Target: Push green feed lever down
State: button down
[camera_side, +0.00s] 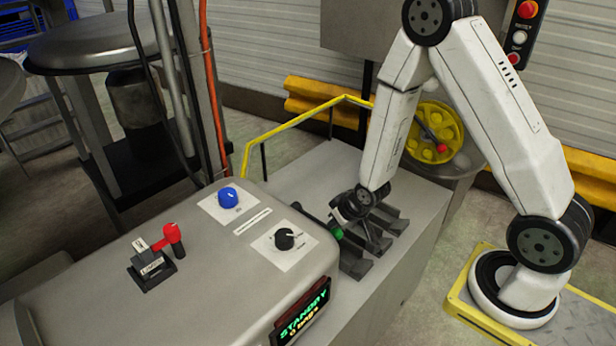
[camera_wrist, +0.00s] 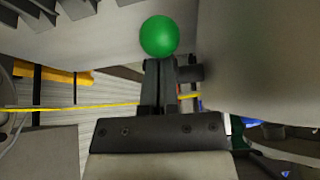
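The green round knob of the feed lever (camera_side: 337,233) shows in the side view at the right side of the grey machine housing. It also shows large in the wrist view (camera_wrist: 160,36), at the top centre. My gripper (camera_side: 343,217) is right by the knob, at its upper right in the side view. In the wrist view my gripper's fingers (camera_wrist: 160,66) lie together, with the knob just beyond their tips. Nothing shows between them. I cannot tell whether the tips touch the knob. Most of the lever's shaft is hidden.
Dark metal brackets (camera_side: 372,238) stand beside the lever on the grey ledge. The housing (camera_side: 215,255) carries a blue knob (camera_side: 228,197), a black dial (camera_side: 285,238), a red-handled lever (camera_side: 173,240) and a display reading STANDBY (camera_side: 303,312). A yellow rail (camera_side: 290,122) stands behind.

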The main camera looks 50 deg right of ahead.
jog(key=shift+s+a+f+g, duration=0.1)
jog(key=shift+s+f+g, duration=0.1)
jog(key=shift+s, duration=0.25)
jog(key=shift+s+f+g, duration=0.1)
jog(key=shift+s+f, duration=0.05)
jog(key=shift+s, duration=0.3)
jog(key=w+v, duration=0.1)
jog(key=v, duration=0.6)
jog(key=shift+r, duration=0.6)
jog(key=shift+r, duration=0.1)
jog(key=s+a+r+n+g, duration=0.1)
jog(key=s+a+r+g, duration=0.1)
jog(key=s+r, duration=0.3)
jog(key=shift+s+a+r+g+y, duration=0.35)
jog(key=shift+a+r, duration=0.45)
jog(key=shift+r, duration=0.35)
